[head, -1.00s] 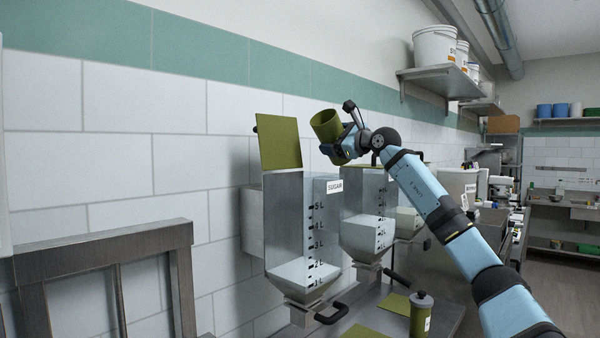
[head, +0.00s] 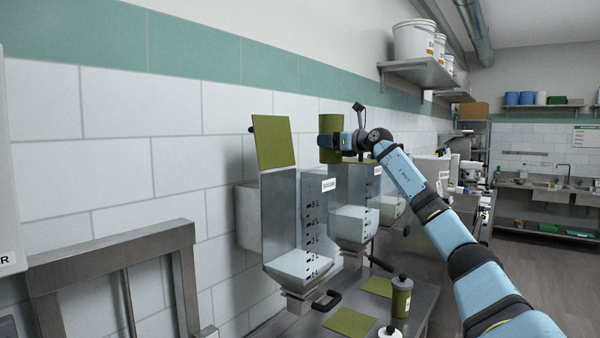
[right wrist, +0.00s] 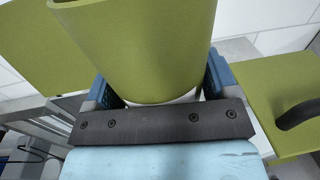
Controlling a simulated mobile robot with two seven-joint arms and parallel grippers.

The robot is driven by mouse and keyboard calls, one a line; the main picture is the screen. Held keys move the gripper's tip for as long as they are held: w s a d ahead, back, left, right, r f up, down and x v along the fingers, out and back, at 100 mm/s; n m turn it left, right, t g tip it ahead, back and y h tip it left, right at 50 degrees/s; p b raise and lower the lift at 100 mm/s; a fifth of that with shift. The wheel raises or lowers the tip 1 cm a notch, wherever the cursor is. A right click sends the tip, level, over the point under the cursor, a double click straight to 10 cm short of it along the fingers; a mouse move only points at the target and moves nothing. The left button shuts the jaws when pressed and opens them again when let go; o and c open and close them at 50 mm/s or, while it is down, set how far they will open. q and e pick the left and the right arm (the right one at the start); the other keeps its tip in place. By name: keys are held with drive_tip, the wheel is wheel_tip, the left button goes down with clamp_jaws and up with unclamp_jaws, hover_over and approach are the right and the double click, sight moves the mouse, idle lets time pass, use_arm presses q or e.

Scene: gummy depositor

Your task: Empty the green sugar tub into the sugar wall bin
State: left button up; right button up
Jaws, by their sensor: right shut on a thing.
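The olive-green tub (head: 331,108) is in my right gripper (head: 330,140), which is shut on it. The tub is roughly upright in the head view, held in the air to the right of the sugar bin's raised lid. It also fills the top middle of the right wrist view (right wrist: 145,45); its contents cannot be seen. The sugar wall bin (head: 279,215), a clear-sided steel hopper with a SUGAR label and a litre scale, has its green lid (head: 273,142) standing open. White material (head: 300,265) lies in its lower part. My left gripper is out of view.
A second hopper (head: 350,222) stands just behind and right of the sugar bin, under my gripper. A bench below holds a green bottle (head: 401,297) and flat green mats (head: 350,322). A steel frame (head: 110,245) stands at left; white buckets (head: 414,40) sit on a shelf.

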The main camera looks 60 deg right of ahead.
sight(339, 126)
drive_tip(key=r+p, duration=0.2)
drive_tip(key=r, duration=0.1)
drive_tip(key=r+p, duration=0.1)
drive_tip(key=shift+w+a+r, duration=0.15)
drive_tip(key=shift+a+r, duration=0.05)
drive_tip(key=shift+a, duration=0.05)
drive_tip(key=shift+r, duration=0.4)
drive_tip(key=shift+d+f, duration=0.15)
drive_tip(key=shift+f, duration=0.05)
drive_tip(key=shift+s+a+f+b, duration=0.35)
drive_tip(key=shift+a+b, duration=0.1)
drive_tip(key=shift+b, duration=0.35)
drive_tip(key=s+a+b, duration=0.3)
drive_tip(key=a+b, duration=0.2)
drive_tip(key=shift+s+r, duration=0.2)
drive_tip(key=shift+s, duration=0.2)
drive_tip(key=shift+s+a+r, duration=0.2)
drive_tip(key=shift+s+a, duration=0.05)
